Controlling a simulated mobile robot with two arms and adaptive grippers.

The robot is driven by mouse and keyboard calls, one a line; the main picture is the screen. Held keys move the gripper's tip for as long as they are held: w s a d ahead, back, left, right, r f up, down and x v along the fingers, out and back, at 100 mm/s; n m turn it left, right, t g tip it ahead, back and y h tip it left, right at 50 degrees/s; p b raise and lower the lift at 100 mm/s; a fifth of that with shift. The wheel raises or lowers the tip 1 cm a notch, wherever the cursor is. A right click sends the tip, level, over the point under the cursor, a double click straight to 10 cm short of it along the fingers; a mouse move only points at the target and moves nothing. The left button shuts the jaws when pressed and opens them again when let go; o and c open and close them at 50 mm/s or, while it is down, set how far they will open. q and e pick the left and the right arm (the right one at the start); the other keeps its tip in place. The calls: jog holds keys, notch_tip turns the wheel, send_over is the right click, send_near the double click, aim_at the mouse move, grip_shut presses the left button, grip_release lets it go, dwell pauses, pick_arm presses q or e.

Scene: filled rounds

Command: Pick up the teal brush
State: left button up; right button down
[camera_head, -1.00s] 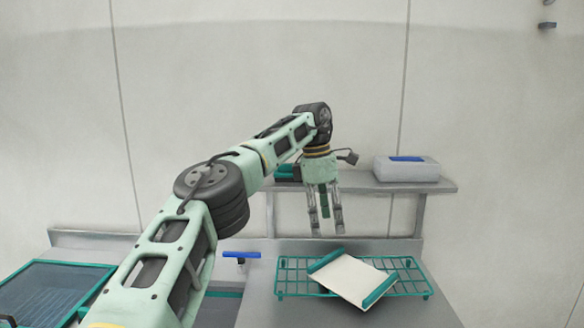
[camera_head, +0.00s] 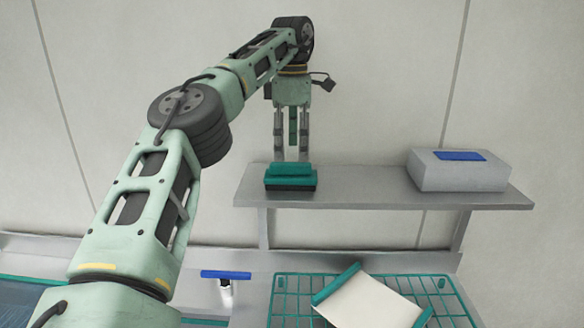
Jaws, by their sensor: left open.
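The teal brush (camera_head: 290,175) lies on the left part of the grey wall shelf (camera_head: 370,187). It has a teal top and a dark underside. My left gripper (camera_head: 291,152) points straight down with its fingers apart and nothing between them. In the picture its fingertips are just above the brush's top edge, near its middle. I cannot tell how far apart they are in depth. My right gripper is not in the head view.
A pale grey box (camera_head: 458,172) with a blue patch stands at the shelf's right. Below, a teal wire rack (camera_head: 288,301) holds a white tray (camera_head: 368,304) with teal ends. A blue-handled tap (camera_head: 226,275) is lower left. The shelf's middle is clear.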

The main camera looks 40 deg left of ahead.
aim_at(291, 163)
pick_arm(q)
jog(key=shift+s+d+f, duration=0.25)
jog(key=shift+f, duration=0.2)
jog(key=shift+s+d+f, duration=0.25)
jog(key=shift+f, duration=0.2)
jog(key=shift+a+f, duration=0.1)
jog(key=shift+f, duration=0.1)
jog(key=shift+a+f, duration=0.1)
jog(key=shift+f, duration=0.25)
jog(key=f+p, duration=0.1)
jog(key=f, duration=0.1)
jog(key=f+p, duration=0.1)
jog(key=f, duration=0.1)
jog(key=shift+w+a+f, duration=0.1)
jog(key=shift+a, duration=0.1)
jog(key=shift+f, duration=0.15)
jog(key=shift+d, duration=0.1)
jog(key=c, duration=1.3)
jog(key=shift+c, duration=0.2)
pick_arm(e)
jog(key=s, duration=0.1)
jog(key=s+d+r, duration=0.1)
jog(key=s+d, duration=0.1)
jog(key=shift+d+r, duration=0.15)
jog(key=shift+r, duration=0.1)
